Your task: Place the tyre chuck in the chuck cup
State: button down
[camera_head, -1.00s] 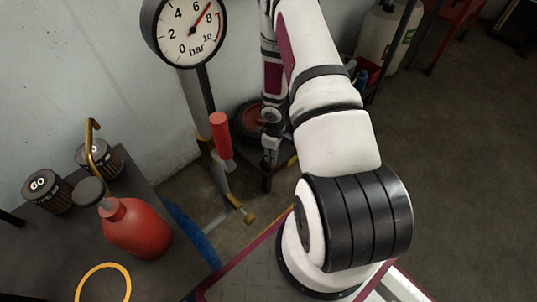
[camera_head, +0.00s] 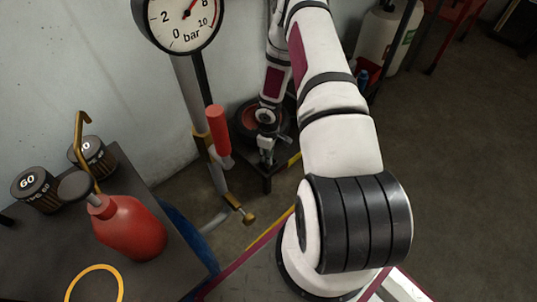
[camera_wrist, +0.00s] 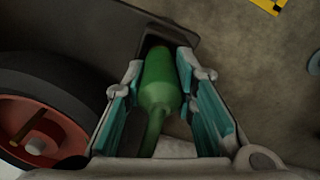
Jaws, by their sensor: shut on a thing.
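My gripper (camera_head: 266,153) is low beside the dark stand in the head view. In the wrist view my gripper (camera_wrist: 167,88) has its teal-padded fingers on both sides of a green, bottle-shaped thing, which I take for the tyre chuck (camera_wrist: 159,82). A thin green tail runs from it toward my palm. Its far end lies over a small dark, square-edged opening at the edge of a dark plate. I cannot tell whether this is the chuck cup, or whether the chuck is inside it or above it.
A wheel with a red hub (camera_wrist: 38,130) is close left of my fingers. The gauge (camera_head: 183,18) and red handle (camera_head: 218,130) stand left of my arm. A bench holds a red bottle (camera_head: 130,228), dark weights (camera_head: 36,190) and a yellow ring (camera_head: 94,283).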

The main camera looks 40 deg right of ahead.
jog(key=c, duration=1.3)
grip_release()
notch_tip(320, 180, up, 8)
jog(key=p, duration=0.3)
jog(key=shift+f+p, duration=0.15)
jog(key=shift+p, duration=0.15)
jog(key=shift+s, duration=0.1)
